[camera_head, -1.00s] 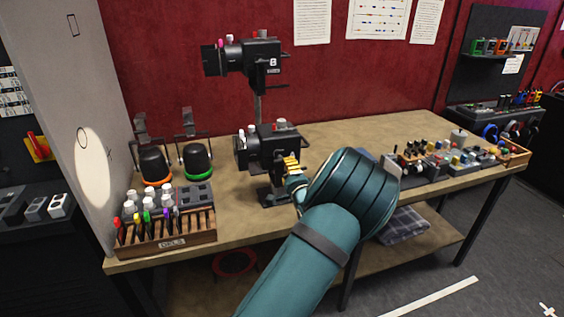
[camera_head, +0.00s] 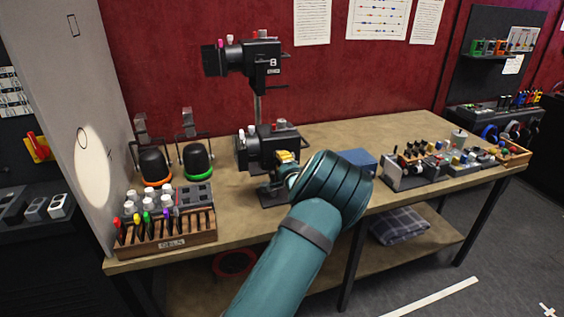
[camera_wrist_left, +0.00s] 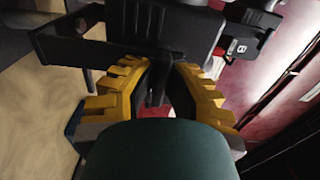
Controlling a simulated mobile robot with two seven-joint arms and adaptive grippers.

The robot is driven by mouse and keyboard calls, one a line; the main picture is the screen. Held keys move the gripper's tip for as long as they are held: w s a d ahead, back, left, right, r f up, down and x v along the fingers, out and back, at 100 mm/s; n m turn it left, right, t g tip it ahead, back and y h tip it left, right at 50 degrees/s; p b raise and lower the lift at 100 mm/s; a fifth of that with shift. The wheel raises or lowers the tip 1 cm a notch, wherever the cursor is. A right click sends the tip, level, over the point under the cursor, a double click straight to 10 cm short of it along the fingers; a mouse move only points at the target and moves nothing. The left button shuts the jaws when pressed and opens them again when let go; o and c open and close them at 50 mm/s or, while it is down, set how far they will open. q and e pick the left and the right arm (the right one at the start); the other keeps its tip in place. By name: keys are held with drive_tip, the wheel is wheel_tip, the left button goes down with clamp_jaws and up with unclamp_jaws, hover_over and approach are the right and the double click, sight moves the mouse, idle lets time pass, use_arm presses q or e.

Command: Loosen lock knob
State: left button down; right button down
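Two black spotlights are mounted on a stand, an upper one (camera_head: 250,60) and a lower one (camera_head: 262,143). My left gripper (camera_head: 284,160) has yellow fingers and is at the right underside of the lower spotlight. In the left wrist view my left gripper (camera_wrist_left: 162,72) has its fingers apart on either side of a narrow black part (camera_wrist_left: 157,84) below a black bracket (camera_wrist_left: 130,32). I cannot tell whether that part is the lock knob or whether the fingers touch it. My right gripper is not in view.
The lamp stand is on a wooden workbench (camera_head: 330,133). A tool rack (camera_head: 165,235) and two dark domed lamps (camera_head: 155,163) are to its left. A blue box (camera_head: 358,162) and several small devices (camera_head: 430,160) are to its right. A grey panel (camera_head: 75,100) stands at the left.

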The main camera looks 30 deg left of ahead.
use_arm(q)
drive_tip(key=shift+n, duration=0.4)
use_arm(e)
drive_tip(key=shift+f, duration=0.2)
use_arm(q)
drive_tip(key=n+b, duration=0.2)
drive_tip(key=n, duration=0.1)
drive_tip(key=shift+f+n, duration=0.1)
drive_tip(key=shift+n, duration=0.3)
drive_tip(key=n+b, duration=0.1)
drive_tip(key=n, duration=0.2)
drive_tip(key=shift+n+b, duration=0.3)
drive_tip(key=shift+b, duration=0.05)
drive_tip(key=n+b, duration=0.2)
drive_tip(key=n, duration=0.1)
drive_tip(key=shift+n, duration=0.3)
drive_tip(key=n+b, duration=0.3)
drive_tip(key=n, duration=0.1)
drive_tip(key=shift+n, duration=0.3)
drive_tip(key=shift+n+b, duration=0.4)
drive_tip(key=shift+b, duration=0.05)
drive_tip(key=n+b, duration=0.3)
drive_tip(key=n, duration=0.1)
drive_tip(key=shift+n, duration=0.4)
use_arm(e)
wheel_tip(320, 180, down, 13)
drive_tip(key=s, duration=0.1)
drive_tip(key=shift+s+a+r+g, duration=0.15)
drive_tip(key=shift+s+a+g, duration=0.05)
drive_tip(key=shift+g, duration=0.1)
